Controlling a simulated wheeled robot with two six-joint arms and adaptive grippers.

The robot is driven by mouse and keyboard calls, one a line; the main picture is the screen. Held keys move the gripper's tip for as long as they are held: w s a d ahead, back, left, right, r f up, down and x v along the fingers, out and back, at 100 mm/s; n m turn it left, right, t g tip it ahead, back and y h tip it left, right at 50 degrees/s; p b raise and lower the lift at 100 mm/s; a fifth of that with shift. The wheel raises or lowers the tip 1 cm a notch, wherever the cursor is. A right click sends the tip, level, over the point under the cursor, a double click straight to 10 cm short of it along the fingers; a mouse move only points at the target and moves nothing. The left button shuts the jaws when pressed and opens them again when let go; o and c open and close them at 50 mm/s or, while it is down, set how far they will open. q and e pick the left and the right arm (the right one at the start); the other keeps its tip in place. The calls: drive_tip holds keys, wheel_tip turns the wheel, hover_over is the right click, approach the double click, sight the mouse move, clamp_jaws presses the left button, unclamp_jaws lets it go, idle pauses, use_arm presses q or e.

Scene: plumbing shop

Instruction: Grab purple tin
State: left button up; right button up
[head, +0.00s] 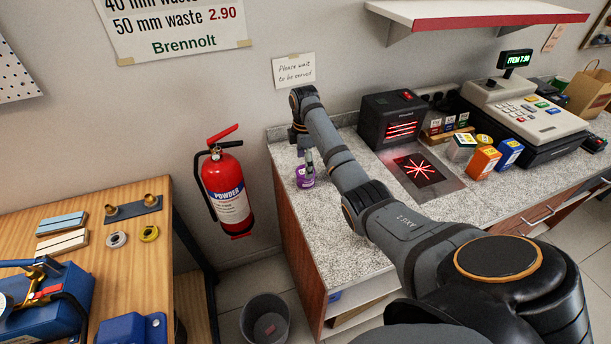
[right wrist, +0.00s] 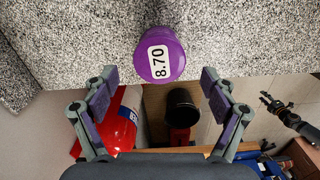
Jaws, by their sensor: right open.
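The purple tin (head: 306,176) stands on the left end of the speckled counter (head: 345,240) in the head view. In the right wrist view the purple tin (right wrist: 160,55) shows its lid with a white label reading 8.70, near the counter's edge. My right gripper (head: 309,163) is at the tin in the head view, its fingers partly hidden by the arm. In the right wrist view my right gripper (right wrist: 158,85) is open, one finger on each side below the tin, with nothing between them touching it. My left gripper (right wrist: 268,100) appears small at the right of that view; its jaws are unclear.
A black scanner (head: 392,118) with a red-lit plate, several small boxes and tins, and a cash register (head: 525,110) stand to the right on the counter. A fire extinguisher (head: 226,188) hangs on the wall left of the counter. A bin (head: 265,319) stands on the floor.

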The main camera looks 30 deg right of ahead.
drive_tip(key=shift+w+d+f, duration=0.1)
drive_tip(key=shift+d+f, duration=0.05)
drive_tip(key=shift+f, duration=0.05)
drive_tip(key=shift+d+f, duration=0.1)
drive_tip(key=shift+f, duration=0.05)
drive_tip(key=f, duration=0.1)
drive_tip(key=f+p, duration=0.2)
drive_tip(key=shift+s+f, duration=0.25)
drive_tip(key=shift+f, duration=0.15)
drive_tip(key=shift+w+f, duration=0.1)
drive_tip(key=shift+f, duration=0.45)
drive_tip(key=shift+r, duration=0.1)
drive_tip(key=c, duration=1.4)
use_arm(q)
drive_tip(key=shift+w+d+r, duration=0.15)
drive_tip(key=shift+d+r, duration=0.1)
drive_tip(key=shift+r, duration=0.3)
drive_tip(key=shift+w+d+r, duration=0.15)
drive_tip(key=shift+d+r, duration=0.05)
drive_tip(key=shift+r, duration=0.3)
use_arm(e)
drive_tip(key=shift+o, duration=0.2)
use_arm(q)
drive_tip(key=shift+f, duration=0.1)
use_arm(e)
drive_tip(key=shift+r, duration=0.1)
